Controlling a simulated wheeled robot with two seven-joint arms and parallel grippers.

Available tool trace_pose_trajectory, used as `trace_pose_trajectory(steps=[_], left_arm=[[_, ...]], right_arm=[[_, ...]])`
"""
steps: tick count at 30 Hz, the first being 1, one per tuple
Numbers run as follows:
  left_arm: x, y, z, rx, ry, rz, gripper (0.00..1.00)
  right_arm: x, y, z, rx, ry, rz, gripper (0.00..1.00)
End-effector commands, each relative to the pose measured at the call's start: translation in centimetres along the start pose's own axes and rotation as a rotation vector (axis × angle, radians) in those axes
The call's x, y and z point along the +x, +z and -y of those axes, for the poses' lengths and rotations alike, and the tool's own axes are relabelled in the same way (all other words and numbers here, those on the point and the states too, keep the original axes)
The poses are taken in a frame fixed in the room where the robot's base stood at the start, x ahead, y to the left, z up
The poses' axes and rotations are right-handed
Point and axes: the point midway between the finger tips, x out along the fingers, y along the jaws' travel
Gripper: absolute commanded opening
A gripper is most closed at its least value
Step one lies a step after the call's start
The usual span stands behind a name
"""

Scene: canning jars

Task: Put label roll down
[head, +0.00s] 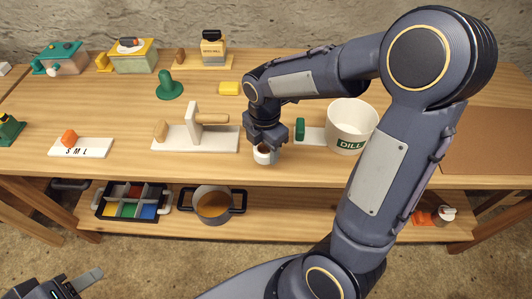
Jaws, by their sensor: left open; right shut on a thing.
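The label roll (264,156), a small white roll with a brown core, is at the front part of the wooden table (120,110). My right gripper (266,144) points down over it and is shut on it. I cannot tell whether the roll touches the tabletop. My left gripper (84,282) is at the bottom left corner, low in front of the table. It is open and empty, and only partly in view.
A white DILL bucket (352,126) and a green-handled board (311,136) stand right of the roll. A white stand with a wooden roller (196,137) is to its left. A pot (213,205) and divided tray (132,200) sit on the lower shelf.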

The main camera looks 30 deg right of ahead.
Motion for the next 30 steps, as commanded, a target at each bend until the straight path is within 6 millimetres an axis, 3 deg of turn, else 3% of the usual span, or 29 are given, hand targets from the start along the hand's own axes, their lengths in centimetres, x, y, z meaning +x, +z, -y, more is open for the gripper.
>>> trace_pose_trajectory(steps=[7, 13, 26, 27, 30], left_arm=[[-0.1, 0.0, 0.0, 0.0, 0.0, 0.0, 0.49], [0.0, 0.0, 0.0, 0.0, 0.0, 0.0, 0.49], [0.3, 0.2, 0.2, 0.0, 0.0, 0.0, 0.49], [0.3, 0.1, 0.1, 0.0, 0.0, 0.0, 0.49], [0.2, 0.1, 0.1, 0.0, 0.0, 0.0, 0.49]], right_arm=[[1.8, 1.2, -0.9, 0.003, -0.002, 0.0, 0.29], [4.6, 1.3, -1.0, 0.0, -0.002, 0.0, 0.29], [5.4, 1.3, -1.0, 0.001, 0.001, 0.0, 0.29], [5.3, 1.3, -1.0, 0.001, 0.001, 0.0, 0.54], [5.3, 1.3, -1.0, 0.001, 0.001, 0.0, 0.67]])
